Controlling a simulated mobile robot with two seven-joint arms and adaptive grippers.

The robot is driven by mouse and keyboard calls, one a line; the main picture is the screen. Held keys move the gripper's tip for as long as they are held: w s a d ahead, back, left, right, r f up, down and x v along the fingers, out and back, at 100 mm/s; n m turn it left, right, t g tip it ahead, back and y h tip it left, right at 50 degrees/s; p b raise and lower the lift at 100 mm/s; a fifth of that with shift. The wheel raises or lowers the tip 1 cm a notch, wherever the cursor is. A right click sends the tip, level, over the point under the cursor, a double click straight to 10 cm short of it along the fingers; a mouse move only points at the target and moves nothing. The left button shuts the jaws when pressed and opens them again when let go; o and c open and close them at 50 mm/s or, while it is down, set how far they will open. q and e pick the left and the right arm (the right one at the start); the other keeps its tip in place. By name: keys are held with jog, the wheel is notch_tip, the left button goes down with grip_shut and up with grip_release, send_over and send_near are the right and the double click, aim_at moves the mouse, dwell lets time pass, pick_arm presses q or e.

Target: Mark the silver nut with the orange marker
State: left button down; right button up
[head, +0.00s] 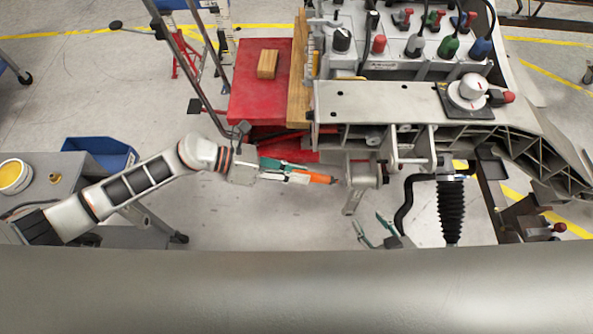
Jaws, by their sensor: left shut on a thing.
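My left gripper (308,176) reaches in from the left and is shut on the orange marker (318,178). The marker lies roughly level in the picture and points right. Its dark tip is close to the left end of a grey cylindrical chassis part (366,175); I cannot tell whether they touch. The silver nut is too small to pick out clearly among the grey metal parts there. My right gripper (367,220) is below the chassis part, with its two green fingers spread and nothing between them.
The grey chassis beam (400,98) runs above the grippers. A black ribbed boot (451,212) and a curved black bar (404,205) stand right of my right gripper. A red table (262,100) with a wooden block (267,64) is at upper left, a blue bin (100,151) at left.

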pick_arm(q)
jog(key=shift+w+d+r+b, duration=0.1)
jog(key=shift+w+d+b, duration=0.05)
jog(key=shift+w+b, duration=0.3)
pick_arm(e)
jog(key=shift+s+f, duration=0.2)
jog(key=shift+f, duration=0.4)
pick_arm(q)
jog(key=a+b, duration=0.1)
jog(key=a, duration=0.5)
pick_arm(e)
jog(key=shift+s+f, duration=0.2)
jog(key=shift+f, duration=0.35)
jog(key=shift+s+f, duration=0.2)
jog(key=shift+f, duration=0.35)
dwell(0.4)
